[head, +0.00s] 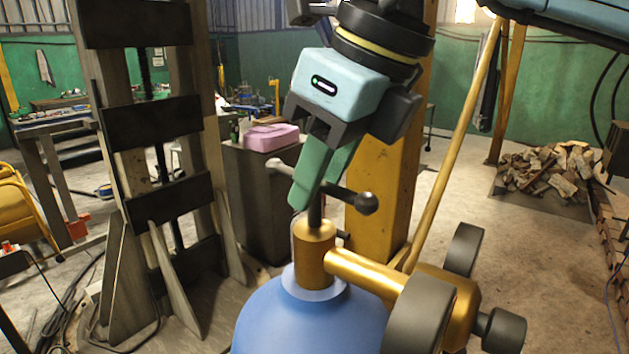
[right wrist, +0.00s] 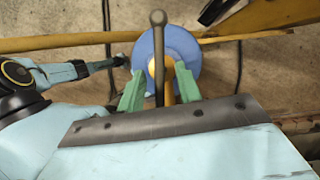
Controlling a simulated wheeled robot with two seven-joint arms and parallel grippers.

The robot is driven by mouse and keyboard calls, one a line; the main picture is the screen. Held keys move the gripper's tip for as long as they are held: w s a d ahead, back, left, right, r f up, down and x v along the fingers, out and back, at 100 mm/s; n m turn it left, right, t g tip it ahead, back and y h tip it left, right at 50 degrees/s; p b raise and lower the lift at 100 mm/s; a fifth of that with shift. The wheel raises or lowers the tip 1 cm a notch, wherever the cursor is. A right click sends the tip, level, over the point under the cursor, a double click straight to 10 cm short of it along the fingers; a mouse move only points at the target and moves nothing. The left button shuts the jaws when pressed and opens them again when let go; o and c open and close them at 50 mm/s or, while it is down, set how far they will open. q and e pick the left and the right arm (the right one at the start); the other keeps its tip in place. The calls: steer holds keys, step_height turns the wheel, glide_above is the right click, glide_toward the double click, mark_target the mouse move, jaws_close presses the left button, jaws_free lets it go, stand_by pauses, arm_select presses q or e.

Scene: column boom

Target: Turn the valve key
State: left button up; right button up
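The valve key is a dark bar (head: 340,196) with a round knob at its right end. It sits on a short stem above the brass valve (head: 315,255) of a blue cylinder (head: 310,320). My right gripper (head: 322,185) points down at the key from above. In the right wrist view, its green fingers (right wrist: 159,90) stand apart on either side of the key bar (right wrist: 158,55), with gaps visible. The fingers hide part of the bar in the head view. What looks like my left gripper (right wrist: 100,65) shows side-on in the right wrist view, near the cylinder. Its opening is unclear.
A brass fitting with dark round ends (head: 420,315) juts right from the valve. A yellow post (head: 385,190) and a slanted pole (head: 450,150) stand close behind. A dark cabinet with a pink item (head: 270,137) is behind left.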

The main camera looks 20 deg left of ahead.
steer(key=shift+x, duration=1.15)
